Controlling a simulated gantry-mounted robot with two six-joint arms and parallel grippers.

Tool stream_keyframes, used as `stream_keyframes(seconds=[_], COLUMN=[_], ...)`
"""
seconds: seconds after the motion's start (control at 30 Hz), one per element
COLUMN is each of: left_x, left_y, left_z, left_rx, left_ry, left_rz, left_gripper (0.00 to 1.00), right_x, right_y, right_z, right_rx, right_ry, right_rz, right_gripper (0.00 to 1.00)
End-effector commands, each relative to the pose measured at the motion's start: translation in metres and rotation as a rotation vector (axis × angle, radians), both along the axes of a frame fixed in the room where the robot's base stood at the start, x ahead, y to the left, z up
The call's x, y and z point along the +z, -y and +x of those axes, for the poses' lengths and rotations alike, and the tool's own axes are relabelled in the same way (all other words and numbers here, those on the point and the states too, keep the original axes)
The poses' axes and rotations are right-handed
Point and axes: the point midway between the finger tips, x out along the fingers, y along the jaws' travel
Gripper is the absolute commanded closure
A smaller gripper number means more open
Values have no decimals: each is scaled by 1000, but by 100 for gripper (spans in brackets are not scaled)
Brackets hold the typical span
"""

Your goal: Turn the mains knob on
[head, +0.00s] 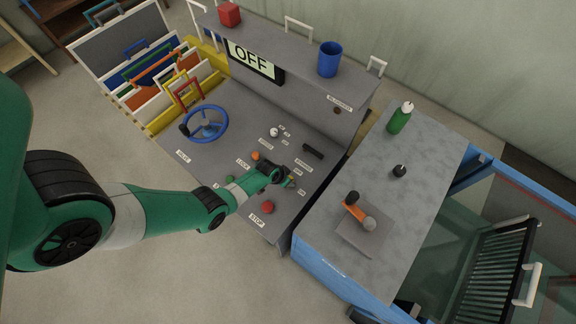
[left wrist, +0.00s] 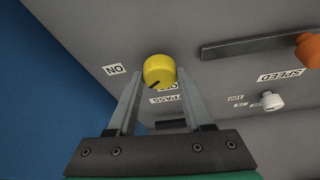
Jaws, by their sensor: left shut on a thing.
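The yellow knob (left wrist: 159,70) is on the grey console panel in the left wrist view. A dark mark shows on the knob's lower edge. An ON label (left wrist: 115,69) is to its left, and another label just below it is partly hidden. My left gripper (left wrist: 160,78) has one finger on each side of the knob and is shut on it. In the head view the left gripper (head: 288,181) is over the console's right part, where the arm mostly hides the knob. The display (head: 252,60) reads OFF. My right gripper is not in view.
A red STOP button (head: 267,207) is close below the left arm. A blue wheel (head: 205,124), an orange knob (head: 255,156) and a white knob (head: 274,132) are on the console. A blue cup (head: 330,59) and a red block (head: 229,14) stand on its top shelf.

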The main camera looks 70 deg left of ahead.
Motion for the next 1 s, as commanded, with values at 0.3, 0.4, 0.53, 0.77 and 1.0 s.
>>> stream_keyframes(seconds=[0.3, 0.4, 0.53, 0.77, 1.0], left_x=[-2, -1, -1, 0, -1], left_y=[-3, -3, -4, -4, -4], left_z=[-1, 0, -1, -1, -1], left_rx=[-294, -379, -474, -593, -647], left_ry=[0, 0, -1, -2, -4], left_rz=[0, 1, 0, 0, 2], left_gripper=[100, 100, 100, 100, 100], right_x=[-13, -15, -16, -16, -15], right_y=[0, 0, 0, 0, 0], right_z=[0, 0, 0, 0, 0], right_rx=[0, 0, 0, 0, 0], right_ry=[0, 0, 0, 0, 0], right_rz=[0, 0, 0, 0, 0], right_gripper=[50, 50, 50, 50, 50])
